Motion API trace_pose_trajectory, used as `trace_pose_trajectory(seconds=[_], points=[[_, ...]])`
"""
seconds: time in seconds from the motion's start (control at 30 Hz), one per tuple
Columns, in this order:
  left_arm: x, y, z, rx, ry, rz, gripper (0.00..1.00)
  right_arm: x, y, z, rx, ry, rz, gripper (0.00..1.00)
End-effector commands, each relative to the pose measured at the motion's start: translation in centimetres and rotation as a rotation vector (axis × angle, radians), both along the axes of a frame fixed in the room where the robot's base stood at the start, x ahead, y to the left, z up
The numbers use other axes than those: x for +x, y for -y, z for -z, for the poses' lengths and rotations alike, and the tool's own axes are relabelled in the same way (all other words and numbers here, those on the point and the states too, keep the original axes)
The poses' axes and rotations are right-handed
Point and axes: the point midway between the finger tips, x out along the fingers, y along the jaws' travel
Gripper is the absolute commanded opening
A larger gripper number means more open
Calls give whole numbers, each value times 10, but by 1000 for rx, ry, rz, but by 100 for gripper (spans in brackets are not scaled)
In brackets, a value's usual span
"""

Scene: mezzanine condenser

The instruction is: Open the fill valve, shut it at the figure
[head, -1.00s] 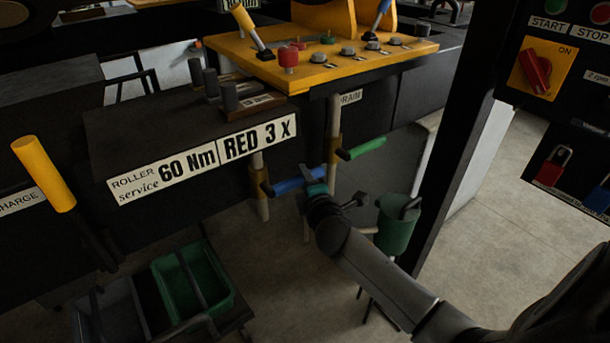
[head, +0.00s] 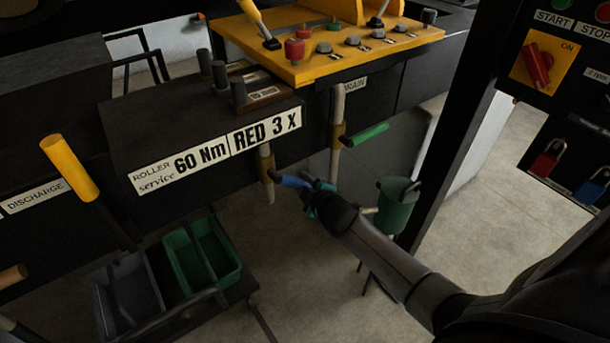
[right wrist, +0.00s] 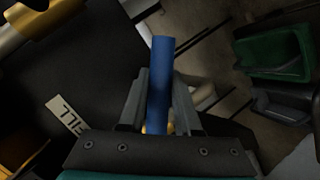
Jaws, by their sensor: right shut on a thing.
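The blue-handled valve lever (head: 291,181) is at a brass valve body (head: 265,163) on a pale pipe below the machine's front edge. The lever points right and slopes slightly down at its right end. My right gripper (head: 309,188) is shut on this blue lever. In the right wrist view the blue lever (right wrist: 160,75) stands between the two fingers, and a partly cut FILL label (right wrist: 67,116) shows at the left. A green-handled lever (head: 366,135) on the drain pipe is to the right, apart from my gripper. No figure or gauge reading is legible. My left gripper is out of view.
A yellow panel (head: 290,68) with knobs and levers is above. A green bucket (head: 396,212) stands right of my gripper, close to my forearm. A dark post (head: 462,130) rises at the right. A green bin (head: 216,250) is on a trolley at lower left.

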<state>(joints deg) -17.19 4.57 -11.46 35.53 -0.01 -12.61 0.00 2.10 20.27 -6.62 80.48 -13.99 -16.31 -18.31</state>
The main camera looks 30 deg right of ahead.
Motion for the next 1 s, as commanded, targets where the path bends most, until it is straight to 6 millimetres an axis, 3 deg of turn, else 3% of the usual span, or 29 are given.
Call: trace_pose_trajectory(seconds=[0.53,0.57,0.6,0.8,1.0], points=[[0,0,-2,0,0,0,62,0,-2,3,31,-3,-2,0],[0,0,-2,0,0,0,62,0,-2,3,31,-3,-2,34],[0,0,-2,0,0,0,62,0,-2,3,30,-2,-1,39],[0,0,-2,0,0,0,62,0,-2,2,29,-3,-1,61],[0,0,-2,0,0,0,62,0,-2,2,29,-2,0,62]])
